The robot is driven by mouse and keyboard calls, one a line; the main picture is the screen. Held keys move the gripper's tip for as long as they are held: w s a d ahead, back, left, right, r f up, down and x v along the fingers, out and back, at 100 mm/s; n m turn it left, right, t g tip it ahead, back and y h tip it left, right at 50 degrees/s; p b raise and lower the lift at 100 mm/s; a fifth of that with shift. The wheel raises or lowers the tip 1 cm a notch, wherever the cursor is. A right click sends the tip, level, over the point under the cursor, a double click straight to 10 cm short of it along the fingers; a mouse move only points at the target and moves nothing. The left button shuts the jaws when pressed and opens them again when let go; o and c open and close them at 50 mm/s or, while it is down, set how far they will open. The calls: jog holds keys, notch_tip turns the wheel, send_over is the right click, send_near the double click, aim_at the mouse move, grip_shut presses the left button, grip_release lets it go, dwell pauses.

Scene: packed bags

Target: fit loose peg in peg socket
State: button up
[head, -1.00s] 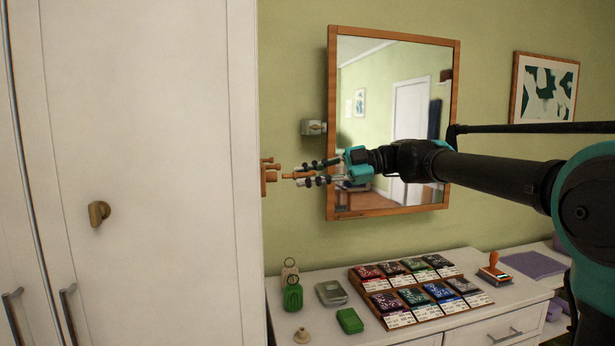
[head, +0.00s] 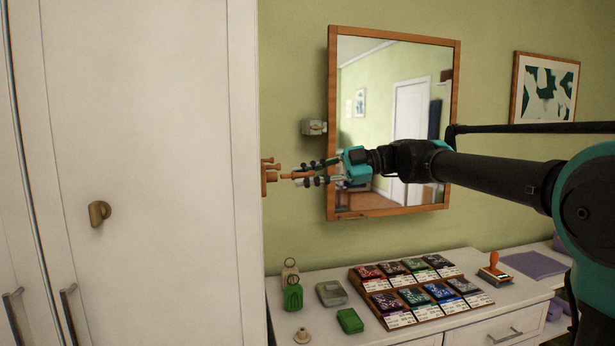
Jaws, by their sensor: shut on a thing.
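The loose peg (head: 287,176) is a small wooden rod, held level between the fingers of my gripper (head: 311,173). My gripper is shut on it and points left. The peg's left end is close to a wooden peg rack (head: 265,179) on the wall beside the wardrobe. I cannot tell whether the peg's tip touches the rack or sits in its socket. The rack is partly hidden by the wardrobe edge, and the socket itself cannot be made out. Other short pegs stick out of the rack near its top.
A white wardrobe (head: 160,200) stands close on the left. A wood-framed mirror (head: 410,110) hangs behind my gripper. Below is a white dresser (head: 400,333) with an ink-pad tray (head: 365,297), green bag tags (head: 293,297), a tin (head: 331,293) and a stamp (head: 494,270).

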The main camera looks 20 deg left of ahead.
aim_at(304, 173)
jog(key=shift+s+a, duration=0.45)
jog(key=shift+a, duration=0.3)
jog(key=shift+s+a, duration=0.45)
jog(key=shift+a, duration=0.25)
jog(key=o, duration=0.8)
jog(key=shift+o, duration=0.2)
jog(key=shift+d, duration=0.1)
jog(key=v, duration=1.1)
jog(key=shift+w+d, duration=0.15)
jog(key=shift+d, duration=0.25)
jog(key=shift+w, duration=0.1)
